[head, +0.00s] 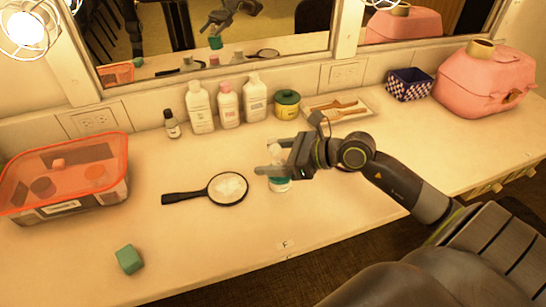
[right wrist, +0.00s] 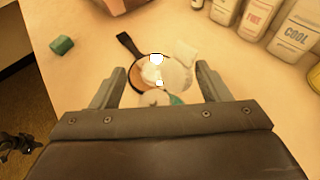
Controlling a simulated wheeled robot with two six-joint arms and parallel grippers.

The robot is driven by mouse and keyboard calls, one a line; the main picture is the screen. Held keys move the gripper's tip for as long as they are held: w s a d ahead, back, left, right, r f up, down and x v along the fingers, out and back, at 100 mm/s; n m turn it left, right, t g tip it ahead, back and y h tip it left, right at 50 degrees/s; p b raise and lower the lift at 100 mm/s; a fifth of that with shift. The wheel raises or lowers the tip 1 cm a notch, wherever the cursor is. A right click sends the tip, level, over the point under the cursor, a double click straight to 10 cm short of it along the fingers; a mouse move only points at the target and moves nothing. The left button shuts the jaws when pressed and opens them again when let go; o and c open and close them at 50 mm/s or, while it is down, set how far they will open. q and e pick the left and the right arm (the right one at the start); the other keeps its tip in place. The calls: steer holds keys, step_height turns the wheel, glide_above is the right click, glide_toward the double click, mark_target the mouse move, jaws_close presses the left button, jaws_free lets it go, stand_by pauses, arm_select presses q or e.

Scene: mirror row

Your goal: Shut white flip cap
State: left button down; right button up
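A small container with a white top and teal lower part (head: 280,184) stands on the counter, partly hidden by my right gripper (head: 268,158). In the right wrist view, a pale round top (right wrist: 154,98) and a bit of teal (right wrist: 175,99) show between the fingers, with bright white glare just beyond. I cannot clearly make out the flip cap or its angle. My right gripper (right wrist: 158,84) is open, its fingers wide apart around the container's place in the picture; contact is unclear. My left gripper is not recognisable in either view.
A black hand mirror (head: 212,190) lies just left of the container. A teal block (head: 130,260) and an orange-rimmed bin (head: 65,180) are farther left. White bottles (head: 228,104), a green jar (head: 287,104) and a tray (head: 338,108) line the back.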

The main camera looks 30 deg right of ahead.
steer(key=shift+o, duration=1)
steer(key=p+v, duration=1.7)
steer(key=shift+s+d, duration=0.15)
steer(key=shift+d, duration=0.05)
